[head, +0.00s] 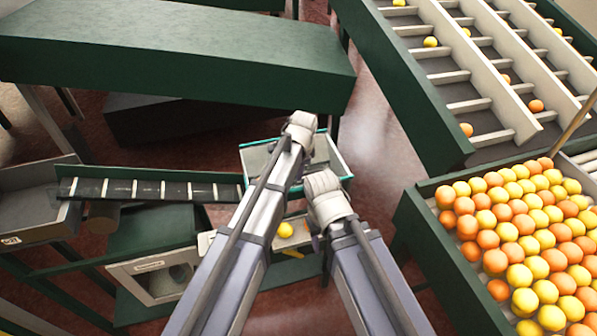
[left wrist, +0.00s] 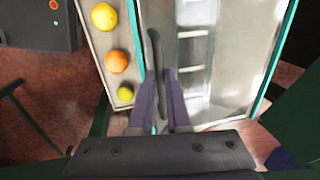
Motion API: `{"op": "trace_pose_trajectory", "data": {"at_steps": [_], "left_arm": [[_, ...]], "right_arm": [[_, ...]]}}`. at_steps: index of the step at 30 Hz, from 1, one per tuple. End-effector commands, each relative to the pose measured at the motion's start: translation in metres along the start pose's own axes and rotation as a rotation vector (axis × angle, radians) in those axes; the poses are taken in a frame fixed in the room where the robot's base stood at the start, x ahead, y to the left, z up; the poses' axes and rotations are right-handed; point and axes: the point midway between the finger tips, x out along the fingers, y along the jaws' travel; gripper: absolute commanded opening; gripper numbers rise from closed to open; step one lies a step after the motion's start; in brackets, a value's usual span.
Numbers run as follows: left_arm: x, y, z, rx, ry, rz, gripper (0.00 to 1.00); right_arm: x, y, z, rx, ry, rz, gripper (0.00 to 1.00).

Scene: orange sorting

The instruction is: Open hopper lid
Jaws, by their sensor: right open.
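The hopper (head: 258,157) is a box with a teal rim, partly hidden under my arms. In the left wrist view its pale metallic lid (left wrist: 228,60) fills the upper right between teal edges and looks flat. A dark bar-like handle (left wrist: 153,48) stands over the lid. My left gripper (left wrist: 160,85) has its two purple fingers close together on both sides of the handle, shut on it. My right gripper (head: 316,243) is open below its white wrist, lower than the left one; its fingers are mostly hidden.
A narrow tray with a yellow fruit (head: 285,230) is near the hopper; several fruits show there in the left wrist view. A dark conveyor (head: 150,189) runs left. A crate of oranges and yellow fruit (head: 445,255) stands right. Green machinery (head: 180,50) is behind.

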Motion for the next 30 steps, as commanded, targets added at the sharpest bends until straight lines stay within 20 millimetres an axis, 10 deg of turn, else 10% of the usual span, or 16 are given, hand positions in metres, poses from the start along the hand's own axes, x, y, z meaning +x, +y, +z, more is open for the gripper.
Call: {"op": "trace_pose_trajectory", "data": {"at_steps": [30], "left_arm": [[0.0000, 0.0002, -0.0001, 0.000, 0.000, 0.000, 0.00]], "right_arm": [[0.0001, 0.0000, 0.0000, 0.000, 0.000, 0.000, 0.50]]}}
